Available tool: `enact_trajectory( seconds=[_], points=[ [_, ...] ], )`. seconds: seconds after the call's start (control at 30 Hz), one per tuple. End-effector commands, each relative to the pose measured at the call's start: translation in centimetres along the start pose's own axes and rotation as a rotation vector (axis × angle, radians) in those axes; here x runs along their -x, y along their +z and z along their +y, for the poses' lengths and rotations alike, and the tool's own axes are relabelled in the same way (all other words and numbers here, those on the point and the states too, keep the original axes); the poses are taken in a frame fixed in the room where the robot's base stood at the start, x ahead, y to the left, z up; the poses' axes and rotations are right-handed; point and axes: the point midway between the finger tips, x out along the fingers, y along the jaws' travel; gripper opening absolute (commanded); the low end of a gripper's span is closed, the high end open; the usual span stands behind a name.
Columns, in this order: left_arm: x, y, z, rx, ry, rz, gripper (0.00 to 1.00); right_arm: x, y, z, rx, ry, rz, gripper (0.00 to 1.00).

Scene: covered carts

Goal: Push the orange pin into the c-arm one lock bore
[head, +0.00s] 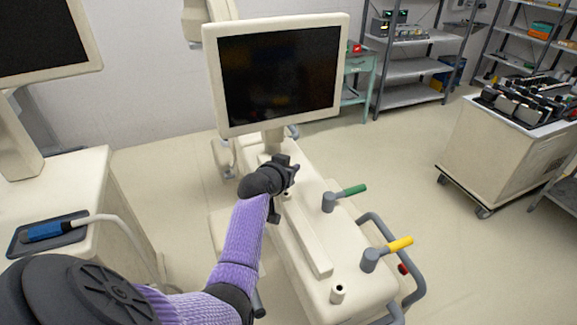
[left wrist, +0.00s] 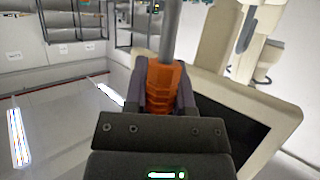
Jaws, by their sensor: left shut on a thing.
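My left gripper (head: 288,170) is above the white cart (head: 318,250) that bears a monitor, just in front of the screen. In the left wrist view its fingers are shut on the orange pin (left wrist: 163,90), gripping the orange grip. The pin's grey shaft (left wrist: 173,30) points away from the gripper. The pin is hidden behind the gripper in the head view. A short white collar with a dark hole, which looks like the lock bore (head: 338,293), stands at the cart's near end, well apart from the gripper. My right gripper is out of view.
A green-handled lever (head: 345,194) and a yellow-handled lever (head: 386,253) rise from the cart's right side, near a grey rail (head: 408,262). The monitor (head: 278,75) stands behind the gripper. Another cart (head: 75,190) is at left. Open floor lies to the right.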

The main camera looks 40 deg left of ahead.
Motion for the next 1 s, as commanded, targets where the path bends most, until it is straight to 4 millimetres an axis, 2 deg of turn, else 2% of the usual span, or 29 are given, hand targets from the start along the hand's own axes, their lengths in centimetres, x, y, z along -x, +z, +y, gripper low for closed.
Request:
enact_trajectory(
  seconds=[1.0],
  points=[
    [0.00, -0.04, 0.03, 0.000, 0.001, 0.001, 0.00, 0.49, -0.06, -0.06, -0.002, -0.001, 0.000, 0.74]
  ],
)
